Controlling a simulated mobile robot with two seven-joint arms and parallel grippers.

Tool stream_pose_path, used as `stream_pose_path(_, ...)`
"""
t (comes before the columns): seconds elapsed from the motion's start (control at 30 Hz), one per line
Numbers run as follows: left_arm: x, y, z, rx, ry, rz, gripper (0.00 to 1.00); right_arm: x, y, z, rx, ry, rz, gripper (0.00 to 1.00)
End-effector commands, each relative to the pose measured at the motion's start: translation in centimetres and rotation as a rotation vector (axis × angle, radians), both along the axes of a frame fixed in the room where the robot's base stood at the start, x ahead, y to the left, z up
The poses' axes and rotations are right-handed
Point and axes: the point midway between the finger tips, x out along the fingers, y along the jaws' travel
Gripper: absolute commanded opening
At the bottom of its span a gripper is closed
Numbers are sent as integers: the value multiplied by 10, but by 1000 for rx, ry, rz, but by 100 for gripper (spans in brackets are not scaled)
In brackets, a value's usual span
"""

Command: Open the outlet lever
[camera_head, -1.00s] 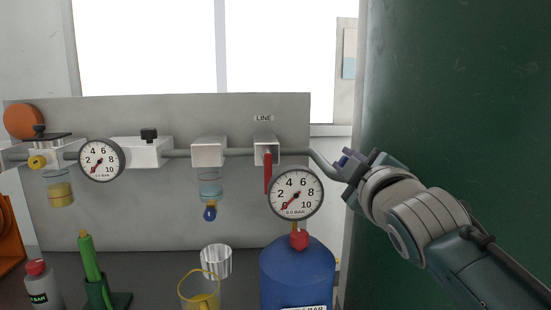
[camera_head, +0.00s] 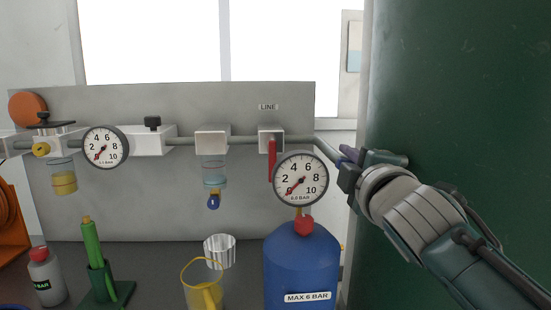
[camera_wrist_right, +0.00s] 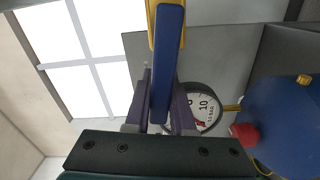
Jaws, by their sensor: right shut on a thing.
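My right gripper (camera_head: 347,163) is at the right end of the pipe, beside the dark green surface. In the right wrist view its purple fingers (camera_wrist_right: 163,108) are shut on a blue bar-shaped lever (camera_wrist_right: 168,65), with a yellow part along its far end. The lever is mostly hidden in the head view, so I cannot tell its angle to the pipe there. A separate red lever (camera_head: 272,160) hangs straight down from the white block under the LINE label (camera_head: 268,107). My left gripper is not in view.
A blue tank (camera_head: 300,265) with a round gauge (camera_head: 301,178) stands just left of my right gripper; the red part (camera_wrist_right: 243,135) is close in the wrist view. A ribbed cup (camera_head: 220,251), yellow jug (camera_head: 204,296) and grey bottle (camera_head: 46,277) stand on the bench.

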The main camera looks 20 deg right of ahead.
Motion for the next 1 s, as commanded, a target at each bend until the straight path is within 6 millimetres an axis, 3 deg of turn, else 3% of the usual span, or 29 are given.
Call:
stream_pose_path(0.17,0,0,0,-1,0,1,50,0,-1,-3,6,6,-3,0)
stream_pose_path(0.2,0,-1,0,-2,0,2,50,0,-1,-3,6,6,-3,25)
stream_pose_path(0.43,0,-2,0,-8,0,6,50,0,-1,-1,4,3,-2,51)
stream_pose_path(0.77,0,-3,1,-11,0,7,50,-3,0,0,2,1,-1,52)
stream_pose_path(1.0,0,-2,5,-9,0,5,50,-35,8,-1,3,3,0,52)
